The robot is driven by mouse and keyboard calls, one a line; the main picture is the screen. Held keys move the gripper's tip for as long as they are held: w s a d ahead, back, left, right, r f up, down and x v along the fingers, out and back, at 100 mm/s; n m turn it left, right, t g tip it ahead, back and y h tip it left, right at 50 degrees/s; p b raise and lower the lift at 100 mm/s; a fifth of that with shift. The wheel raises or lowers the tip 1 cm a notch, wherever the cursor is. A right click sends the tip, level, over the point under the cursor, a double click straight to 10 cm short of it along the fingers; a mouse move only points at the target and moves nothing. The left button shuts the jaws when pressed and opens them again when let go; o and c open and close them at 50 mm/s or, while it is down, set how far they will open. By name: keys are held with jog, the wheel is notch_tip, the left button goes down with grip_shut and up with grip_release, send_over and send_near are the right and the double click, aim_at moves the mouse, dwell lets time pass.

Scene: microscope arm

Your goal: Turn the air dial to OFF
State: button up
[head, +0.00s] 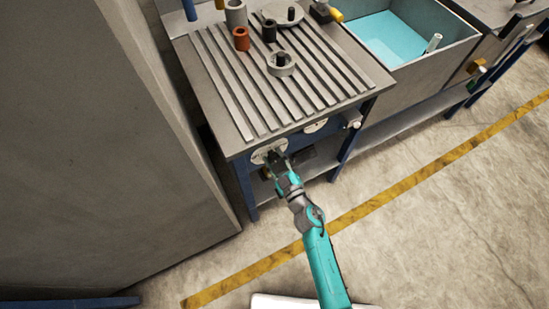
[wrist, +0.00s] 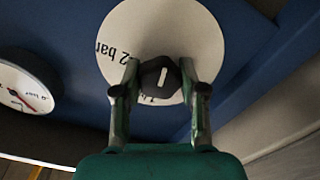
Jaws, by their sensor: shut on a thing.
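The air dial shows in the wrist view as a black knob (wrist: 158,84) with a white pointer line, on a round white plate (wrist: 165,30). The line runs roughly up and down in that picture, tilted slightly. The plate carries "2 bar" upside down at its left; print below the knob is partly covered, and I cannot read OFF. My gripper (wrist: 160,74) is shut on the knob, one finger on each side. In the head view the plate (head: 262,155) is on the bench's blue front, with my gripper (head: 276,158) against it, hiding the knob.
A pressure gauge (wrist: 25,88) with a red needle sits beside the dial. The slatted bench top (head: 225,85) holds several parts, including an orange cup (head: 241,39). A grey wall or cabinet (head: 90,150) stands close at left; the floor at right is open.

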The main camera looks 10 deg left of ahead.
jog(key=n, duration=0.4)
jog(key=shift+n, duration=0.3)
jog(key=n, duration=0.4)
jog(key=shift+n, duration=0.4)
jog(key=o, duration=1.1)
jog(key=shift+o, duration=0.2)
jog(key=v, duration=1.2)
jog(key=shift+s, duration=0.1)
